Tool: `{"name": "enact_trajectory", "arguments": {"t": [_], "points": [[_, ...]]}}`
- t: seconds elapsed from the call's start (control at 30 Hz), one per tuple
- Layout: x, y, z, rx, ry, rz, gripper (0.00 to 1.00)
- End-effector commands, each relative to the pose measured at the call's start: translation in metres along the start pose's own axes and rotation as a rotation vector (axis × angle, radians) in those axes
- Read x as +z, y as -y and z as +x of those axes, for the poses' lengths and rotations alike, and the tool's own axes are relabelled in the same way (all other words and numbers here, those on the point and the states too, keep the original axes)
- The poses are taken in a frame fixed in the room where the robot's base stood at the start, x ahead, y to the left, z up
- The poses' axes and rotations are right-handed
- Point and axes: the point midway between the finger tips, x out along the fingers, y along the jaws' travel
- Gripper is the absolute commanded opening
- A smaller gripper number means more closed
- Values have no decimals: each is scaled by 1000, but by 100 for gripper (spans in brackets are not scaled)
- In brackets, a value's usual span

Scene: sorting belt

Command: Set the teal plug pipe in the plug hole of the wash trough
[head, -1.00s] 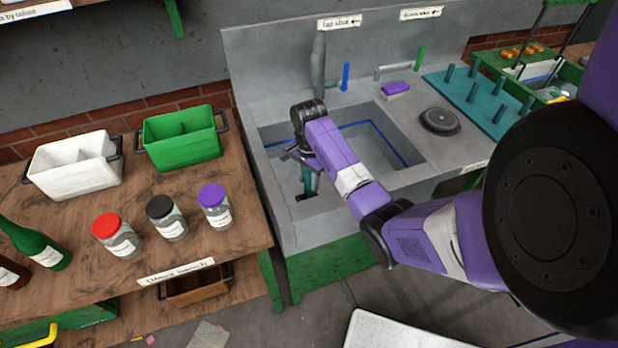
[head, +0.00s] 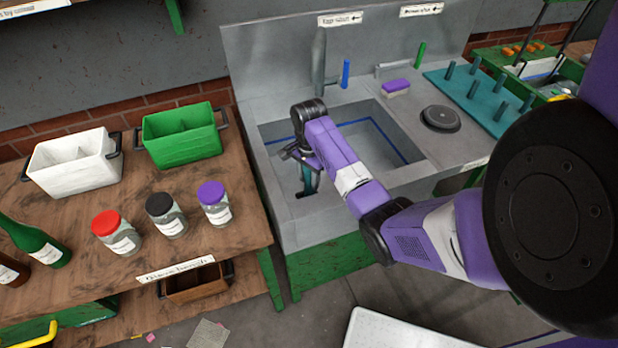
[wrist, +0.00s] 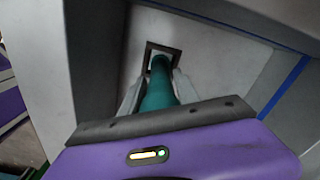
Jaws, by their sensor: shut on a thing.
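The teal plug pipe (head: 307,182) is gripped upright, or close to it, inside the left part of the grey wash trough (head: 284,208). It also shows in the wrist view (wrist: 157,88), running away from my gripper toward the trough floor. My gripper (head: 303,158) is shut on its upper part, with one finger on each side in the wrist view (wrist: 155,92). The plug hole (wrist: 149,50) shows as a dark square frame around the pipe's far end. I cannot tell whether that end is inside the hole or just above it.
The trough's walls stand close around my gripper. A grey tap (head: 319,62) and blue lever (head: 346,73) rise behind it. A purple sponge (head: 396,87), a black disc (head: 440,118) and a teal peg board (head: 485,100) lie right. Jars and bins stand on the left bench (head: 90,215).

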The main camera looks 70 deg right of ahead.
Motion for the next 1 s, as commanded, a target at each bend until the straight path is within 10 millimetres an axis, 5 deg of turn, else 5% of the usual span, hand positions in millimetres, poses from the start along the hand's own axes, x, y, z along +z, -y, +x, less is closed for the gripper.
{"name": "enact_trajectory", "arguments": {"t": [0.4,0.43,0.57,1.0], "points": [[0,0,4,0,0,0,8],[0,0,4,0,0,0,39],[0,0,4,0,0,0,63],[0,1,-8,-1,0,-1,63]]}}
